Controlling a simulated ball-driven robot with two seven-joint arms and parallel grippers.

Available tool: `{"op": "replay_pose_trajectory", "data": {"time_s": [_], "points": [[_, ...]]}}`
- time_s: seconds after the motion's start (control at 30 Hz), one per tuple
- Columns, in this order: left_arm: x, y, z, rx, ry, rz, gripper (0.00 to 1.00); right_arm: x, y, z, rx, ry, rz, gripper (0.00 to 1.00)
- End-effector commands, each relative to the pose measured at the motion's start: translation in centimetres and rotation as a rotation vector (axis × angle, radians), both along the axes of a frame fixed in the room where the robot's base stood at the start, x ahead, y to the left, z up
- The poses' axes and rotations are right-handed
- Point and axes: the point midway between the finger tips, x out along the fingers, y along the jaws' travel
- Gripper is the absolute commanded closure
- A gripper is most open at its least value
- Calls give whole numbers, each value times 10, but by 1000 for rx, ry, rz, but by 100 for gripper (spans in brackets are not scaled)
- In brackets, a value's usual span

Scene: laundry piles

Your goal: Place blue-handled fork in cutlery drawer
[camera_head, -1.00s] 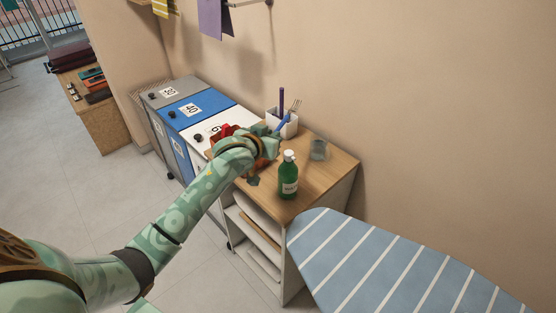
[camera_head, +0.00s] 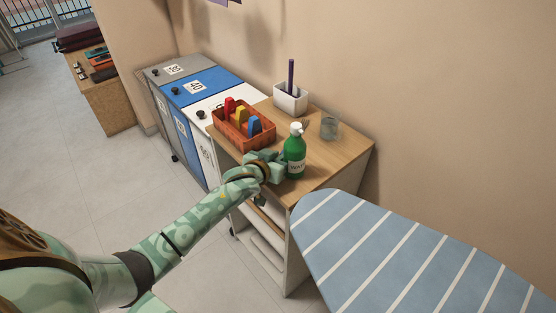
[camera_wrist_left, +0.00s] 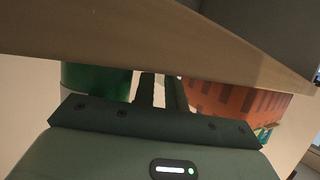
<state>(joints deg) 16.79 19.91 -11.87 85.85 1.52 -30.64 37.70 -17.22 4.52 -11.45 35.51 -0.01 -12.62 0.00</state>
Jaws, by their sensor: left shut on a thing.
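My left gripper (camera_head: 277,167) is shut at the front edge of the wooden-topped cabinet, just left of the green bottle (camera_head: 294,157). It is shut on the blue-handled fork, mostly hidden by the hand and bottle. A thin pronged tip (camera_head: 305,126) shows beside the bottle's cap. In the left wrist view the dark fingers (camera_wrist_left: 163,92) are close together, and the fork cannot be made out. No open cutlery drawer can be made out; the cabinet front below shows shelves with pale contents (camera_head: 265,250). My right gripper is not in view.
An orange caddy (camera_head: 228,138) with colored pegs stands left of the bottle. A white holder (camera_head: 290,103) with a purple stick and a glass (camera_head: 329,128) stand behind. Numbered bins (camera_head: 190,85) are left, the ironing board (camera_head: 390,260) right.

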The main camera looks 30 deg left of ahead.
Motion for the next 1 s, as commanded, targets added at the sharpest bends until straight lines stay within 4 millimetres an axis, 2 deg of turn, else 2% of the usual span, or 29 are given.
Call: {"op": "replay_pose_trajectory", "data": {"time_s": [0.3, 0.33, 0.7, 0.87, 1.0], "points": [[0, 0, -3, -1, 2, 0, 100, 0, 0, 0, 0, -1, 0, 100], [0, 0, -2, -1, 1, 0, 79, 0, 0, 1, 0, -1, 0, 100], [-2, 0, 4, 1, 0, 1, 78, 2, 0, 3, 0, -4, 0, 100], [-29, -2, 18, -2, 0, 1, 78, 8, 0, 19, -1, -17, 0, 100], [-61, -4, 32, -3, -1, 1, 78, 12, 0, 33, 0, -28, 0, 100]]}}
